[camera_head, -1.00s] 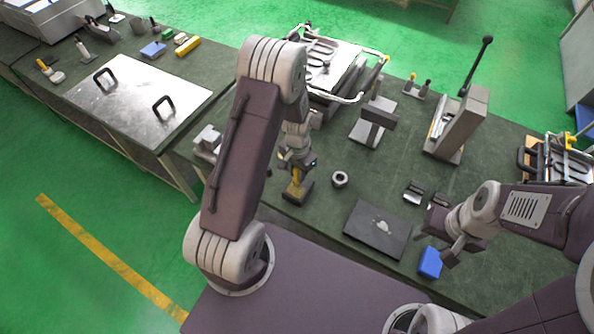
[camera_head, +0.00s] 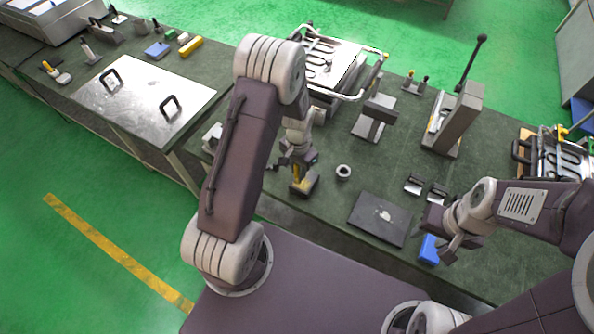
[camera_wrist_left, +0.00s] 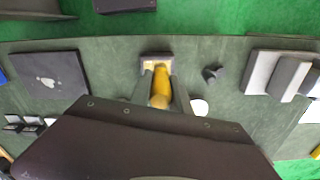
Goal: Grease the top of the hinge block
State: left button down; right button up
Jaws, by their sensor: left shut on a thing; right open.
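My left gripper (camera_head: 297,172) is shut on an upright yellow-handled tool (camera_wrist_left: 160,88), which looks like the grease brush. Its lower end is in a small dark holder (camera_head: 307,187) on the bench; the holder's rim (camera_wrist_left: 157,55) shows in the left wrist view. The tool's tip is hidden. A grey block on a pale base (camera_head: 375,116) stands up and to the right of this gripper; I cannot tell for sure whether it is the hinge block. My right gripper (camera_head: 443,246) is open and empty, above a blue box (camera_head: 430,249) that it partly covers.
A dark plate with a white smear (camera_head: 379,218) lies near the bench's front edge. A ring (camera_head: 343,172) stands right of the holder. A tall grey lever stand (camera_head: 456,120) and a wire-handled tray (camera_head: 335,65) are further back.

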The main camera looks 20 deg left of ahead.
pick_arm(q)
jog(key=r, duration=0.1)
jog(key=r+p, duration=0.2)
jog(key=shift+s, duration=0.25)
jog(key=shift+r+p, duration=0.35)
jog(key=shift+r, duration=0.15)
jog(key=shift+w, duration=0.1)
